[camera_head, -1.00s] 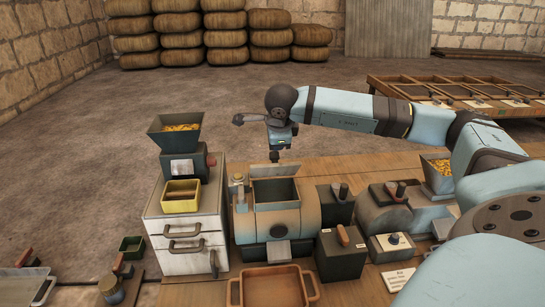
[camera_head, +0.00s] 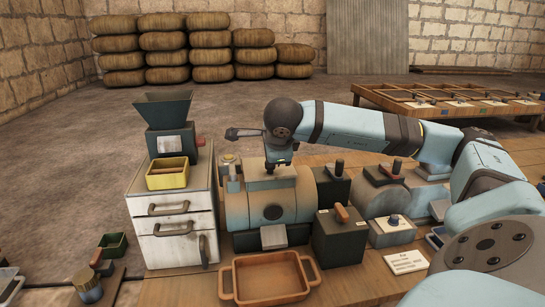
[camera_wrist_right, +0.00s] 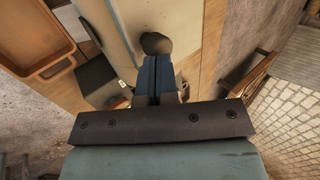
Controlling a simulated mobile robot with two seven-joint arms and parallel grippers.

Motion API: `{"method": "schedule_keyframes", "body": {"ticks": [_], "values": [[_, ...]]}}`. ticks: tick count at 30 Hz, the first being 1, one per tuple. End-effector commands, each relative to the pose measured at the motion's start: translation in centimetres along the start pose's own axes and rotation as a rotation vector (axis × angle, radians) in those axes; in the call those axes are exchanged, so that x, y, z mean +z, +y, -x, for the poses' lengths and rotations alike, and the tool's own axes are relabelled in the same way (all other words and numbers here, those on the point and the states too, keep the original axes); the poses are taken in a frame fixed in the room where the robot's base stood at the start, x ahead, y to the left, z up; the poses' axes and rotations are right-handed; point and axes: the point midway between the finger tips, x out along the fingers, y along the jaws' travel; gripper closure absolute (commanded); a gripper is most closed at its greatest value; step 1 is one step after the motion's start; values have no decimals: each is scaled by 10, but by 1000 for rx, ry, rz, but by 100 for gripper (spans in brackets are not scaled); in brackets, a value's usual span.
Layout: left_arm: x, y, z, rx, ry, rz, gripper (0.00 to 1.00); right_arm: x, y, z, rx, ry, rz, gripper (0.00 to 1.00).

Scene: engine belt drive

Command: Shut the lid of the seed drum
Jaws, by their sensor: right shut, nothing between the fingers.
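The seed drum (camera_head: 271,207) is a pale blue and tan cylinder lying on the workbench, with a dark round spot on its front end. Its pale lid (camera_head: 262,185) lies down flat over the top opening, and no gap shows. My right gripper (camera_head: 270,171) points down at the lid's rear part, shut and empty, touching it or just above; I cannot tell which. In the right wrist view its dark fingers (camera_wrist_right: 157,82) are together over a pale surface. My left gripper is not in view.
A white drawer cabinet (camera_head: 174,219) with a yellow bin (camera_head: 168,174) and a hopper (camera_head: 163,107) stands left of the drum. An orange tray (camera_head: 224,281) lies in front. Dark boxes with levers (camera_head: 339,237) crowd the right side.

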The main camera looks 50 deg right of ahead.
Motion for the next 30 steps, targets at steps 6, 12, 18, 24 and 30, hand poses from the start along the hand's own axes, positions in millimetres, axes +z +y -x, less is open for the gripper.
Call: {"method": "schedule_keyframes", "body": {"ticks": [6,12,18,24,30], "values": [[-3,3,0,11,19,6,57,0,7,-4,0,0,0,100],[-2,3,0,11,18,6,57,0,8,-4,0,0,0,100],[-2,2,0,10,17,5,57,0,8,-4,1,0,0,100],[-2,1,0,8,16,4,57,-1,6,-2,1,0,0,100],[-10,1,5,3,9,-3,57,-8,-16,16,-2,2,-4,100]]}}
